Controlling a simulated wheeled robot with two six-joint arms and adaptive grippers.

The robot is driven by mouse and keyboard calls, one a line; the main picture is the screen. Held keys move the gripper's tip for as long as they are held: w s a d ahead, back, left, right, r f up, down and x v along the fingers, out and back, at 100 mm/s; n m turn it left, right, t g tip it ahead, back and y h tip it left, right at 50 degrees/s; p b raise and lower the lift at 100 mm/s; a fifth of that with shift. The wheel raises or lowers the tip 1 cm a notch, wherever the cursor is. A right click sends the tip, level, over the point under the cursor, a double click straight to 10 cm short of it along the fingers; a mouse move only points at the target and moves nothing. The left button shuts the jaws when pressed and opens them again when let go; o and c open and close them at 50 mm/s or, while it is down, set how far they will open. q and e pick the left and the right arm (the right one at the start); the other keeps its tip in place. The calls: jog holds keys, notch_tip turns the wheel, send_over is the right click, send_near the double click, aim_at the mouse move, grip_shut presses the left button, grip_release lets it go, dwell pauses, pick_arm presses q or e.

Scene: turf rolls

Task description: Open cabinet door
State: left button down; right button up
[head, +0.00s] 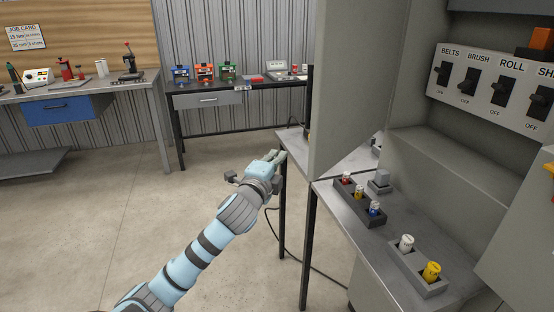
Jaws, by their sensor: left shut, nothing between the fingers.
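A grey cabinet door (345,85) stands swung open at the left side of the cabinet (440,150), its flat face turned toward the right. Inside the cabinet is a switch panel (495,82) labelled BELTS, BRUSH, ROLL and a partly cut-off SH. My left gripper (275,156) is shut and empty. In the picture it sits just left of the door's lower left corner, over the bench edge; I cannot tell whether it touches anything. No handle shows on the door. My right gripper is not in view.
A steel bench (385,240) below the cabinet holds a dark tray (360,205) of small coloured parts and a grey block (415,268) with a white and a yellow piece. A grey panel (520,240) juts in at right. Open concrete floor (110,210) lies left.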

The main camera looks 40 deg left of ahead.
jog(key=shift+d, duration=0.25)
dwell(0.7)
